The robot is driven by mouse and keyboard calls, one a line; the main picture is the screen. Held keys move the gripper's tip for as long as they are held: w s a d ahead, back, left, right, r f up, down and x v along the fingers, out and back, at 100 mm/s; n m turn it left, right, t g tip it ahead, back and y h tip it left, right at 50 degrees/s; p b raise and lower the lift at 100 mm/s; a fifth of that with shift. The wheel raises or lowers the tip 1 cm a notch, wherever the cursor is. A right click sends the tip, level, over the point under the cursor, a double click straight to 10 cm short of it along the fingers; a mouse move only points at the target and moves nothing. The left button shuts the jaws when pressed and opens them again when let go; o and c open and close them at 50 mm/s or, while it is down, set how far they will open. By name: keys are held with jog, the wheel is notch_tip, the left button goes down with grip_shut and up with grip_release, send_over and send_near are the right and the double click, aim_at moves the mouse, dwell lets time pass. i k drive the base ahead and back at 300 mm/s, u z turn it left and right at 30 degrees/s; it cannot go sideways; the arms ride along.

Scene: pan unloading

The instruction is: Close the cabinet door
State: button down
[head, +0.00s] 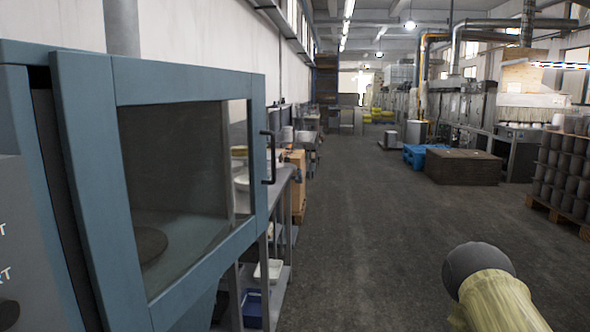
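The cabinet (18,110) is a blue unit at the left edge of the head view, with only part of its front showing. Its blue-framed door (185,88) stands open, swung out with its hinge side by the cabinet. The door has a large dark window (178,180), and a black bar handle (270,158) on its right edge. A dark round shape shows through the window. Part of my arm, a dark grey rounded joint with a pale yellow cover, shows at the bottom right, apart from the door. My gripper is not in view.
A grey metal shelf rack (284,245) with bowls and a blue bin (252,305) stands behind the door. The grey floor (365,215) to its right is open. A dark low stack (462,166) and a loaded pallet (556,212) stand farther right.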

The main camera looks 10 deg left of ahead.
aim_at(87, 87)
jog(key=u, duration=0.25)
jog(key=i, duration=0.85)
jog(key=u, duration=0.5)
